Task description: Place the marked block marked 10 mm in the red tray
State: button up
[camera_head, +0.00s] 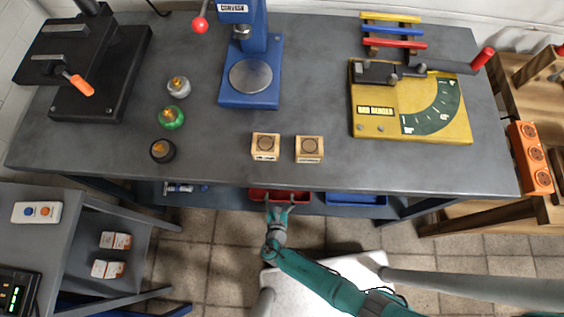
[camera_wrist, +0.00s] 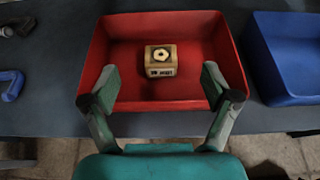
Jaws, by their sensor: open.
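The red tray (camera_wrist: 122,42) is below the bench top, and its front shows in the head view (camera_head: 262,195). In the head view my gripper (camera_head: 279,208) is at the bench's front edge. Two similar wooden blocks, left (camera_head: 265,147) and right (camera_head: 309,149), stand on the bench.
A blue tray (camera_head: 356,199) is right of the red one. The bench (camera_head: 215,135) holds a blue press (camera_head: 250,85), a yellow rod bender (camera_head: 410,110), a black vise-like tool (camera_head: 85,70) and several small round knobs (camera_head: 172,117). The bench edge overhangs the trays.

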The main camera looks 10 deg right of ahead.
jog(key=shift+s+r, duration=0.15)
jog(key=shift+s, duration=0.2)
jog(key=s+d+f+m+g, duration=0.2)
jog(key=s+d+m+g, duration=0.1)
jog(key=s+d+m, duration=0.5)
jog(key=s+d+r+m+g+y, duration=0.1)
jog(key=s+d+r+m+y, duration=0.2)
jog(key=s+d+r+m, duration=0.45)
jog(key=s+r+m+t, duration=0.3)
jog(key=r+m, duration=0.6)
jog(key=r, duration=0.9)
jog(key=s+r+m+t, duration=0.2)
jog(key=s+r+m, duration=0.3)
jog(key=r, duration=1.4)
jog(key=m, duration=0.4)
jog(key=shift+s+t, duration=0.25)
jog(key=shift+t, duration=0.15)
jog(key=shift+d, duration=0.1)
